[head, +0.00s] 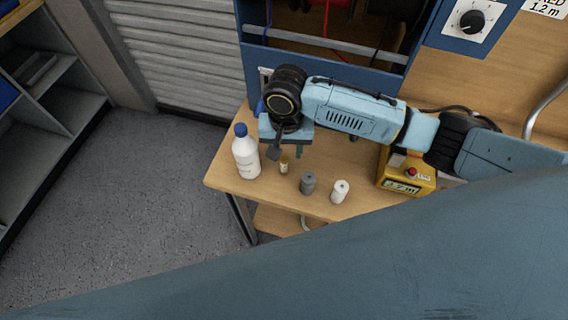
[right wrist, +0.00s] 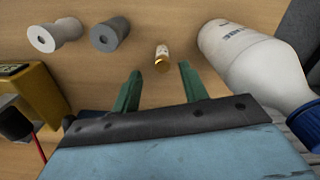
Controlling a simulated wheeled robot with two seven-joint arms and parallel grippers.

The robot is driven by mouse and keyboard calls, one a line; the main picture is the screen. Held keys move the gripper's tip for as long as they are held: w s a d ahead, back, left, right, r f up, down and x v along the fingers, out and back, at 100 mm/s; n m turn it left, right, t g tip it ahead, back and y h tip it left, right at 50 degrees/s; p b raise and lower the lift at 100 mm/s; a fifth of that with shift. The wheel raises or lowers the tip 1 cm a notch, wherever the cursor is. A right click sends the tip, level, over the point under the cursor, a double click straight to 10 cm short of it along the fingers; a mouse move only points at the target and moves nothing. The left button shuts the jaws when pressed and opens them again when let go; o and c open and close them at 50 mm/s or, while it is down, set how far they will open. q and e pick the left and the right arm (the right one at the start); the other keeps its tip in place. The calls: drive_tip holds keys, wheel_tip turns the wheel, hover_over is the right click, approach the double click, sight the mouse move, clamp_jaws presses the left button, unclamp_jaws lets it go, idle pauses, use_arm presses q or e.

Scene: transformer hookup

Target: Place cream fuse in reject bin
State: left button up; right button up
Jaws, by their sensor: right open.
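A small cream fuse with a brass-coloured end (head: 284,163) stands on the wooden bench, just right of the white bottle. It also shows in the right wrist view (right wrist: 162,57). My right gripper (head: 286,152) is over the bench beside the fuse. In the right wrist view its two green fingers (right wrist: 160,82) are apart, with the fuse beyond the tips, lined up with the gap and not held. I cannot make out a reject bin in either view. My left gripper is not in view.
A white bottle with a blue cap (head: 246,155) stands close left of the fuse. A grey spool (head: 308,183) and a white spool (head: 340,191) stand to its right, then a yellow meter box (head: 405,178). Grey shelving (head: 60,95) stands far left. A blue-grey surface hides the lower right.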

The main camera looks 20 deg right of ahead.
sight(284, 157)
drive_tip(key=f, duration=0.5)
drive_tip(key=shift+a+f+b, duration=0.1)
drive_tip(key=shift+a+b, duration=0.1)
drive_tip(key=shift+b, duration=0.1)
clamp_jaws()
